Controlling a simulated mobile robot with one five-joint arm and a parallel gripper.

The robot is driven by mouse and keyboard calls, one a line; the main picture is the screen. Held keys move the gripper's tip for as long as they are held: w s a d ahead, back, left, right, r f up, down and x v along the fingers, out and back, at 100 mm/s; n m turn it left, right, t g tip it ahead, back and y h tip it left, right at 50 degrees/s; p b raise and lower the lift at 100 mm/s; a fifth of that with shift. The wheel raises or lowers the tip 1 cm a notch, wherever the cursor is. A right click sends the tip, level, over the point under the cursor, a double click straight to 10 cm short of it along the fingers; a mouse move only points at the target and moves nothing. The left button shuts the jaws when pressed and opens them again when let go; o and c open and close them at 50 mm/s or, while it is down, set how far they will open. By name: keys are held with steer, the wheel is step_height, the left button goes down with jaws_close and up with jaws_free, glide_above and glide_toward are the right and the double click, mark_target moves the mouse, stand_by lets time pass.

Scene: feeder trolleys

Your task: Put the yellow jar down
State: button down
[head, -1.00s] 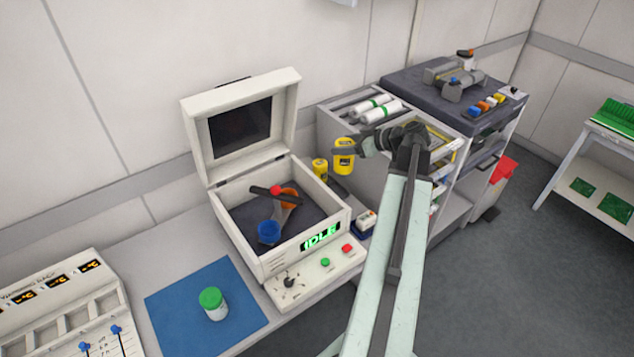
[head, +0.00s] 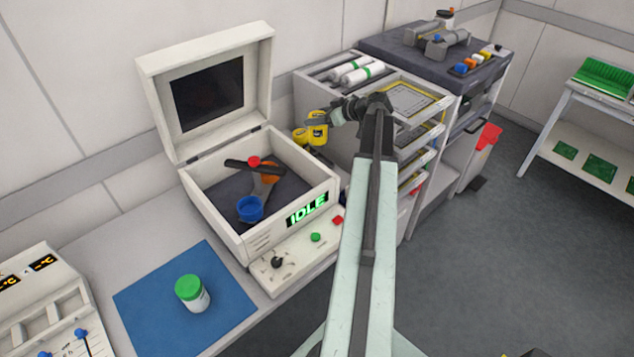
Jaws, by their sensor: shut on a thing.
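The yellow jar (head: 318,134) is held up in my gripper (head: 320,119), which is shut on it. It hangs beyond the back right corner of the open white box, in front of the grey rack's side. A second yellow container (head: 299,136) shows just left of the held jar, partly hidden by the box and the jar. I cannot tell whether the two touch.
A grey rack (head: 310,88) stands behind my arm.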

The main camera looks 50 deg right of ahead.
step_height(320, 180, down, 16)
steer(key=w+d+b, duration=0.2)
steer(key=b, duration=1.1)
steer(key=shift+w+d+m+h+b, duration=0.3)
steer(key=shift+w+d+h+b, duration=0.05)
steer(key=shift+w+d+h, duration=0.05)
steer(key=shift+c, duration=2.1)
jaws_free()
steer(key=p+v, duration=0.6)
steer(key=v, duration=0.6)
steer(key=shift+r, duration=0.1)
